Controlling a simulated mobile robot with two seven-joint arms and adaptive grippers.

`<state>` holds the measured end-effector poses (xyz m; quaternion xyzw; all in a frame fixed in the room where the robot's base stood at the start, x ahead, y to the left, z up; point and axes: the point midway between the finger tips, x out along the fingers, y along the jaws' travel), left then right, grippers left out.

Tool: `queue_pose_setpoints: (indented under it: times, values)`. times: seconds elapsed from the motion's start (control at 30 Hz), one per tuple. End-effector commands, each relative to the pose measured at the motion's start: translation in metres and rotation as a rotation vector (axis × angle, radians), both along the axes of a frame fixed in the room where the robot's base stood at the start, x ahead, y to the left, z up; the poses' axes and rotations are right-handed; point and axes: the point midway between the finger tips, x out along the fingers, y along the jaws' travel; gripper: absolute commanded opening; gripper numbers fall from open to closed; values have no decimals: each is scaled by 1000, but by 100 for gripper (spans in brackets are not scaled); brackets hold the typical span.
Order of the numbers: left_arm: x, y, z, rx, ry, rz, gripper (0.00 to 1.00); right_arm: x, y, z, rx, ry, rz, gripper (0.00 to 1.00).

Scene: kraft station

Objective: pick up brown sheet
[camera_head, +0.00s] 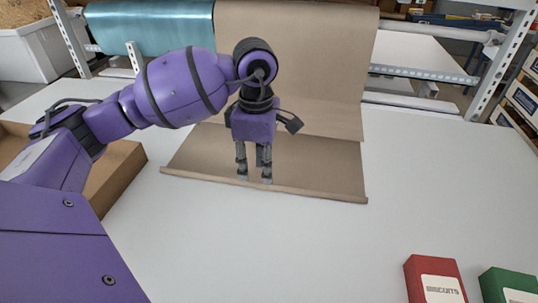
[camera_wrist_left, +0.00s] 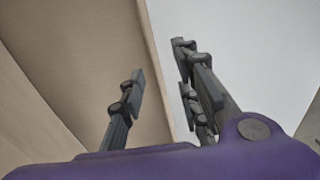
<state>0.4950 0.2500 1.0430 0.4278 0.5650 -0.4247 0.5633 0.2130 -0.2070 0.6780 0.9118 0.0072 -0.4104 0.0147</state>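The brown sheet (camera_head: 325,165) hangs down at the back and runs forward over the white table, its slightly curled front edge lying across the tabletop. My left gripper (camera_head: 255,180) points down at the middle of that front edge. In the left wrist view, the brown sheet (camera_wrist_left: 85,55) fills the left side, and its edge passes between the two separated fingers of the left gripper (camera_wrist_left: 158,60). The gripper is open. I cannot tell whether either finger touches the sheet. My right gripper is not in view.
An open cardboard box (camera_head: 125,165) is at the left, partly behind my left arm. A red biscuits box (camera_head: 435,280) and a green box (camera_head: 507,287) are at the front right. A teal roll (camera_head: 155,25) is at the back. The white table (camera_head: 430,180) is clear at right.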

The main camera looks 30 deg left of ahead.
Motion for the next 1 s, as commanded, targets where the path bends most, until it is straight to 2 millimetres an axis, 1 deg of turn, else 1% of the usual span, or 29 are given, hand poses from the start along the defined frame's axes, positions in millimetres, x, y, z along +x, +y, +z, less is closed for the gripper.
queue_pose_setpoints:
  times: [0.27,0.3,0.4,0.5,0.67,0.77,0.9,1.0]
  values:
    - [5,9,-36,-4,1,2,30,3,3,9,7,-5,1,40]
    - [5,8,-42,-6,2,0,30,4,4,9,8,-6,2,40]
    - [5,8,-52,-4,0,-1,30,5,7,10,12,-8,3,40]
    - [5,8,-56,-5,-1,-1,30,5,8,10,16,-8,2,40]
    - [5,8,-56,-5,0,-1,30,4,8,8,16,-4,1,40]
    - [5,8,-56,-4,0,-1,19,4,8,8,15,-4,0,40]
    - [5,8,-56,-4,0,-1,0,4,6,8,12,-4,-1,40]
    - [5,8,-56,-4,0,-1,0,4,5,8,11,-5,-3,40]
